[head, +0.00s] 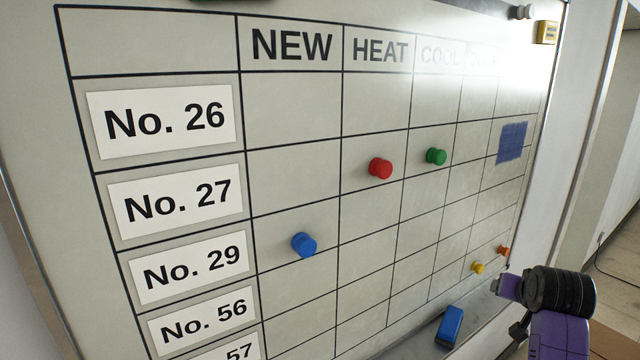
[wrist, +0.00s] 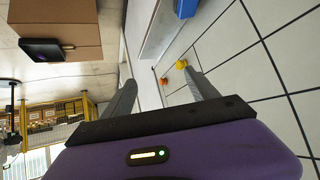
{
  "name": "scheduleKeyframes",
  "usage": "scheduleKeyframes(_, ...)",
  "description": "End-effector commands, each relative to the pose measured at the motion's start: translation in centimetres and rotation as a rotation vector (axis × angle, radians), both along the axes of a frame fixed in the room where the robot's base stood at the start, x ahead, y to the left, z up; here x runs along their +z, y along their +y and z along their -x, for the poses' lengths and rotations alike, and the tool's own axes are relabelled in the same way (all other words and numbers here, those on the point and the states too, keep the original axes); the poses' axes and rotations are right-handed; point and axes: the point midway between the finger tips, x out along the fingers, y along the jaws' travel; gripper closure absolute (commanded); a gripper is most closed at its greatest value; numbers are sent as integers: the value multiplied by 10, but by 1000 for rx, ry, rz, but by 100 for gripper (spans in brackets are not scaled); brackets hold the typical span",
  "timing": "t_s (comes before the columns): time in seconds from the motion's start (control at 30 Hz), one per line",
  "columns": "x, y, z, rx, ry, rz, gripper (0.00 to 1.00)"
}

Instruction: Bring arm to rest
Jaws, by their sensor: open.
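My gripper (wrist: 163,88) shows in the wrist view with its two grey fingers apart and nothing between them. In the head view, purple and black parts of my arm stand at the lower right, in front of the board's right edge. The fingers point along the whiteboard (head: 290,190). A yellow magnet (wrist: 182,64) and an orange magnet (wrist: 164,81) show beyond the fingers in the wrist view. I cannot tell the exact gap between the fingers and the board.
The board carries a red magnet (head: 380,168), a green magnet (head: 436,156) and a blue magnet (head: 304,245). A blue eraser (head: 449,326) rests at the board's lower edge. A cardboard box (wrist: 55,25) stands at the left in the wrist view. Floor shows at the head view's right.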

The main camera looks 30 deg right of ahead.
Motion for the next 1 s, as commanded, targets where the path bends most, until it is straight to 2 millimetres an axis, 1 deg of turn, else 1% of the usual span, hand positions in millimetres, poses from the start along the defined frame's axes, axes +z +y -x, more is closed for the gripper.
scheduleKeyframes(0.07, -2, 7, -5, 31, -35, 76, 32)
scheduleKeyframes(0.17, -7, 26, -11, 90, -89, 189, 32)
scheduleKeyframes(0.27, -15, 56, -13, 162, -144, 295, 32)
scheduleKeyframes(0.33, -21, 81, -12, 213, -182, 356, 32)
scheduleKeyframes(0.47, -33, 133, -5, 309, -248, 445, 32)
scheduleKeyframes(0.5, -36, 149, 0, 336, -267, 466, 32)
scheduleKeyframes(0.57, -42, 174, 7, 380, -298, 493, 32)
scheduleKeyframes(0.6, -45, 190, 13, 407, -318, 508, 32)
scheduleKeyframes(0.67, -50, 214, 23, 447, -345, 526, 32)
scheduleKeyframes(0.7, -52, 231, 31, 474, -364, 536, 32)
scheduleKeyframes(0.77, -56, 254, 43, 513, -391, 547, 32)
scheduleKeyframes(0.8, -59, 270, 52, 537, -407, 550, 32)
scheduleKeyframes(0.87, -62, 292, 67, 573, -431, 553, 32)
scheduleKeyframes(0.9, -64, 306, 77, 596, -447, 553, 32)
scheduleKeyframes(1.0, -67, 339, 104, 651, -479, 544, 32)
